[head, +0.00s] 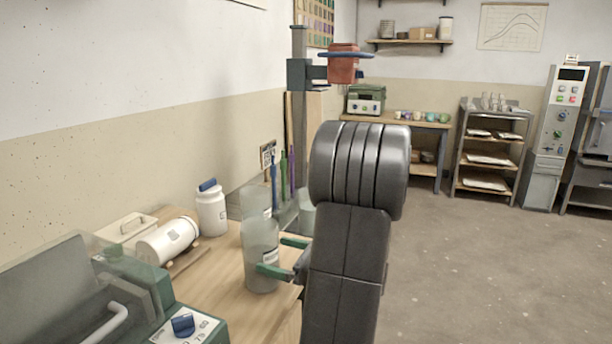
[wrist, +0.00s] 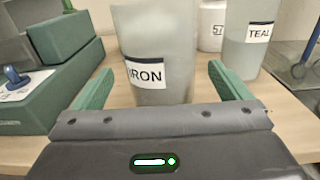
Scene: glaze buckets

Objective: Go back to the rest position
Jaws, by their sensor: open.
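My gripper (head: 272,255) is open at the front edge of the wooden bench, with its green fingers apart. In the wrist view, the pale grey bucket labelled IRON (wrist: 165,45) stands upright just ahead of the palm, between the two fingers (wrist: 162,85). Gaps show on both sides of it at the fingers, so it is not gripped. In the head view a pale bucket (head: 260,240) stands on the bench at the gripper, partly behind a finger. My dark arm hides part of the bench. A second bucket labelled TEAL (wrist: 250,45) stands behind to the right in the wrist view.
A green machine (head: 140,275) with a blue knob stands at the bench's near left. A white jar (head: 211,210) and a lying white container (head: 168,241) are along the wall side. A post with a red unit (head: 343,64) rises beyond. The floor (head: 480,270) at right is clear.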

